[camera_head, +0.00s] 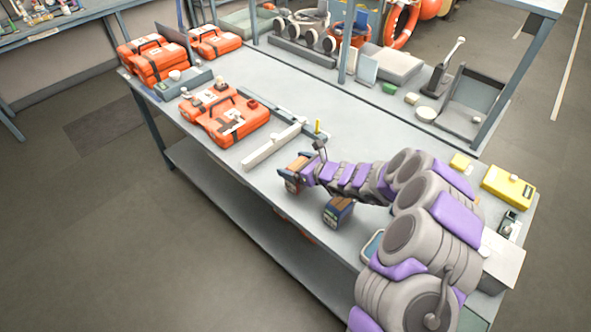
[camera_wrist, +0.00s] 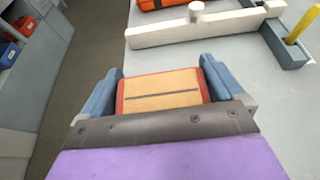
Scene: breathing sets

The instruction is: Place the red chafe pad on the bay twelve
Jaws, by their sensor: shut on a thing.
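The red chafe pad is most likely the tan-topped block with red sides (camera_wrist: 160,88) in the wrist view. A dark line crosses its top. My gripper (camera_wrist: 160,92) is shut on it, with a blue-grey finger against each side. In the head view my gripper (camera_head: 298,172) holds the tan-topped pad (camera_head: 297,163) above the workbench, near its front edge and short of a white bar. Its underside is hidden. I cannot read any label that marks bay twelve.
On the workbench (camera_head: 225,165), a white bar (camera_head: 272,146) and a yellow peg (camera_head: 317,127) stand ahead. A dark blue block with a brown top (camera_head: 338,211) is close below my arm. A yellow case (camera_head: 508,186) is at right.

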